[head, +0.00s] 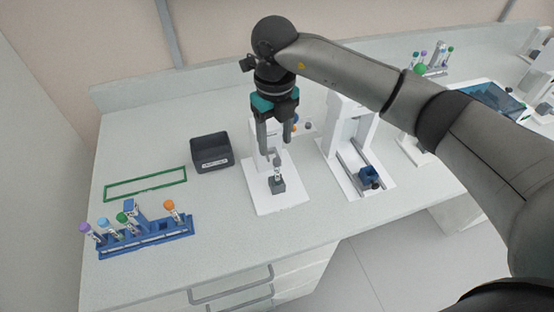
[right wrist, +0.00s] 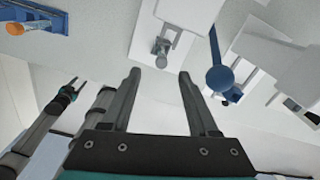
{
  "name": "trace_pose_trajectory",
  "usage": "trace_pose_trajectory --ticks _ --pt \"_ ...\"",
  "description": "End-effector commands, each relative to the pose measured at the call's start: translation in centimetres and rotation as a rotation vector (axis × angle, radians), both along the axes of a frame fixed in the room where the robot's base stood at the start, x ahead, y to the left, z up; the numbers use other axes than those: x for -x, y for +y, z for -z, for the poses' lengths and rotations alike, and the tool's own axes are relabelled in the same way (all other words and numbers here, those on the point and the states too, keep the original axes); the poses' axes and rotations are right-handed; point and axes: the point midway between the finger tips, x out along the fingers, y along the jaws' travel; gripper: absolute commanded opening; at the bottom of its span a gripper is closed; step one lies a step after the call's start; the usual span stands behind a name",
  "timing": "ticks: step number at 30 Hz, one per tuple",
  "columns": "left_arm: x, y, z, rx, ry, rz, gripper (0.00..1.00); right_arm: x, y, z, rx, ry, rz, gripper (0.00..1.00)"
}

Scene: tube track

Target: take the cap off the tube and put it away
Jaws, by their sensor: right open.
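A tube (head: 278,172) stands upright in a small grey block (head: 277,186) on a white stand (head: 262,200). Its top looks grey; I cannot tell its cap clearly. In the right wrist view the tube (right wrist: 162,51) is seen from above, just beyond the fingertips. My right gripper (head: 276,150) is open, pointing down above the tube, with nothing between its fingers (right wrist: 160,74). My left gripper (right wrist: 74,86) shows only in the right wrist view, at the left, with its fingers apart and away from the tube.
A black open bin (head: 211,153) stands left of the stand. A blue rack (head: 146,238) with several capped tubes is at the front left, near a green outline (head: 146,184). A second white stand with a blue part (head: 367,173) is to the right. Bench between is clear.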

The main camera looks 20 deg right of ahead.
Motion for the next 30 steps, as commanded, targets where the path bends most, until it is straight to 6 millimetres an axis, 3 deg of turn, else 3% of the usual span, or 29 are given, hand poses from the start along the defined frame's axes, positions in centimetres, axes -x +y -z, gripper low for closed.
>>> trace_pose_trajectory --ticks 5,14,22,30 --pt "0.0 0.0 -0.3 0.0 0.001 0.0 0.5 0.1 -0.1 1.2 0.0 0.003 0.0 0.6" --pt "0.1 0.0 -0.9 0.0 0.001 0.0 0.5 0.2 -0.3 5.3 0.0 0.002 0.0 0.6" --pt "0.1 0.0 -0.9 0.0 0.002 0.0 0.5 0.2 -0.3 5.7 -0.001 0.0 -0.002 0.6" --pt "0.1 0.0 -0.9 0.0 0.002 -0.001 0.5 0.1 -0.3 5.6 -0.001 0.0 -0.001 0.32"
